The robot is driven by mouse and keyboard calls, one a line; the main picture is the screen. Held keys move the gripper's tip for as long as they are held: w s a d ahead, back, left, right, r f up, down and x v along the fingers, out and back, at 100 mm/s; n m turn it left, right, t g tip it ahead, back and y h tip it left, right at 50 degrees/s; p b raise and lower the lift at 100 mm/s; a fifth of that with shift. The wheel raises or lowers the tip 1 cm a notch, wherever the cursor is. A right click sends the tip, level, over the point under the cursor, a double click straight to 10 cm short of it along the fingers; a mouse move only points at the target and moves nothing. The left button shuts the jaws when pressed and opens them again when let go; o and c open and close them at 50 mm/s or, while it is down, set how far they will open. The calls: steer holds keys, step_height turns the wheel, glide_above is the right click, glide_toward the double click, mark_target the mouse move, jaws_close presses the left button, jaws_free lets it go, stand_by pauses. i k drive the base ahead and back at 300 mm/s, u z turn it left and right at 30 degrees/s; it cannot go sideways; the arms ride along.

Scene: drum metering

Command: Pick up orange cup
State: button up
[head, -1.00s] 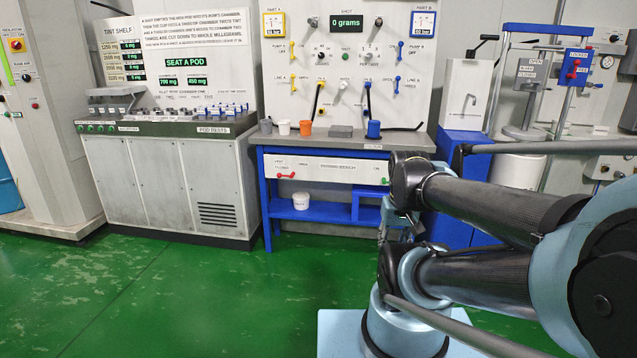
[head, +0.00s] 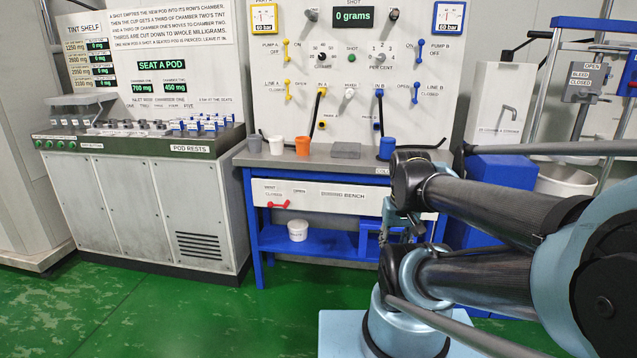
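The orange cup (head: 302,146) stands upright on the grey top of the blue workbench (head: 330,163), in the middle of the head view. A white cup (head: 276,145) stands just to its left. A grey block-like item (head: 346,150) lies to its right. My arm reaches in from the right side of the picture. My gripper (head: 403,226) seems to hang below the arm's elbow in front of the bench's right part, well apart from the orange cup. It is small, dark and partly hidden by my arm, so its fingers cannot be made out.
A blue cup (head: 386,148) stands further right on the bench, and a small grey cup (head: 254,143) at its left end. A white bucket (head: 298,230) sits on the lower shelf. The pod cabinet (head: 140,200) stands left. Green floor in front is clear.

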mark_target(303, 142)
steer(key=i, duration=0.6)
steer(key=u, duration=2.55)
steer(key=i, duration=0.5)
steer(key=z, duration=3.3)
